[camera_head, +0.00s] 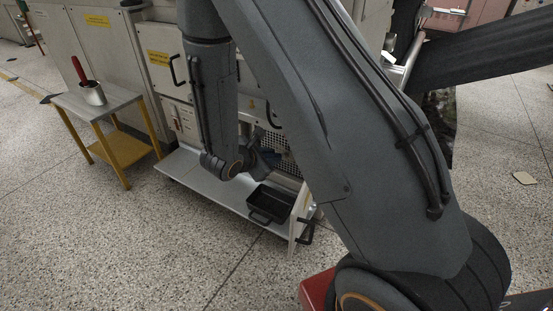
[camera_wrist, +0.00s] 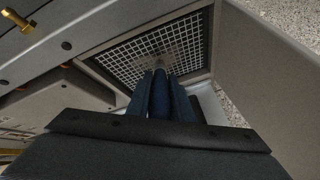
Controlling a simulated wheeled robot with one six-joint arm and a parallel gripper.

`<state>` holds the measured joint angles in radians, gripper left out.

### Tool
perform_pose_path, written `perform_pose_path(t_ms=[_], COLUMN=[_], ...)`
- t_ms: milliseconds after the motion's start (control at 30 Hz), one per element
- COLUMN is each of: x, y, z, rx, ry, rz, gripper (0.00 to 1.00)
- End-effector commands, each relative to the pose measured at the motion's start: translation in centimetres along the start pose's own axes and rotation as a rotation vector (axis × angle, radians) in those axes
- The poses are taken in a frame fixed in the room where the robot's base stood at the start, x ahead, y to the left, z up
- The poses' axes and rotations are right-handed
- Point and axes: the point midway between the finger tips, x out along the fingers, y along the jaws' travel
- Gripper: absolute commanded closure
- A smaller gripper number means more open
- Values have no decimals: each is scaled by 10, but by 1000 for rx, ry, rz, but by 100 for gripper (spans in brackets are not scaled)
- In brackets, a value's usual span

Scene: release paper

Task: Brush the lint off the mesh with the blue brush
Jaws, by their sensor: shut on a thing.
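The mesh (camera_wrist: 185,38) is a white grid in a grey frame, filling the upper middle of the wrist view. In the head view the mesh (camera_head: 283,160) shows in the machine's lower opening, partly behind my arm. My gripper (camera_wrist: 160,92) is shut on the blue brush (camera_wrist: 160,104), whose dark blue handle points toward the mesh. The brush's far end overlaps the lower part of the mesh in the wrist view; I cannot tell whether it touches. A pale greyish patch lies by that end, and I cannot tell whether it is lint or bristles. In the head view my gripper (camera_head: 259,146) is small and dark before the mesh.
A black tray (camera_head: 270,218) with handles sits on the low pale shelf (camera_head: 205,186) below the mesh. A small yellow-legged table (camera_head: 122,103) at left holds a metal cup (camera_head: 93,95) with a red-handled tool (camera_head: 78,69). Machine walls flank the mesh closely. Speckled floor is open at front left.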

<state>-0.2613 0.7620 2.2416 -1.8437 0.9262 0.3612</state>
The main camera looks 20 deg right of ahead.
Motion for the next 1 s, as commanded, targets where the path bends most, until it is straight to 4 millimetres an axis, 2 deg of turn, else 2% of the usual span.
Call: perform_pose_path(t_ms=[1000], x=[-1], y=[48], z=[-28], rx=[2], ry=[0], rz=[2], gripper=[100])
